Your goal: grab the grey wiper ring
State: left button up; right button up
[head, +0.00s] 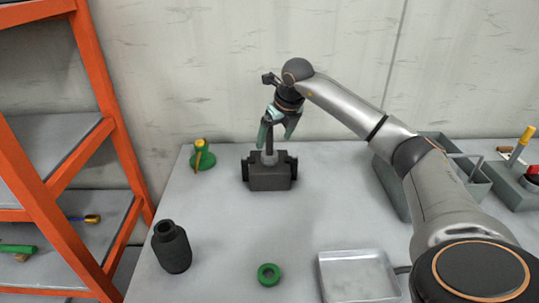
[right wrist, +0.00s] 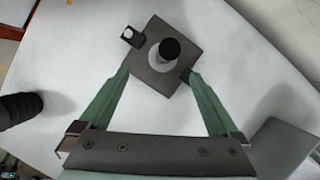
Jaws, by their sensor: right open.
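The screw jack (head: 270,177) is a dark grey block with an upright spindle, standing on the table. In the right wrist view the jack (right wrist: 150,78) shows from above. Its spindle has a dark round top (right wrist: 169,48), with a light grey round part (right wrist: 158,60) around or below it. I cannot tell for certain whether this is the grey wiper ring. My right gripper (head: 276,132) is above the jack, its green fingers open on either side of the spindle and holding nothing. My left gripper is out of view.
A green ring (head: 268,274) lies near the table front beside a metal tray (head: 357,278). A black ribbed cylinder (head: 171,247) stands at left. A green-based item (head: 201,157) stands at the back left. Grey bins (head: 465,172) are at right, an orange shelf frame (head: 112,130) at left.

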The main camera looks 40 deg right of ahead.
aim_at(272, 149)
jog(key=x, duration=0.7)
jog(key=shift+d+r+p, duration=0.1)
jog(key=shift+d+p, duration=0.15)
jog(key=shift+p, duration=0.1)
jog(key=shift+r, duration=0.1)
jog(key=c, duration=1.4)
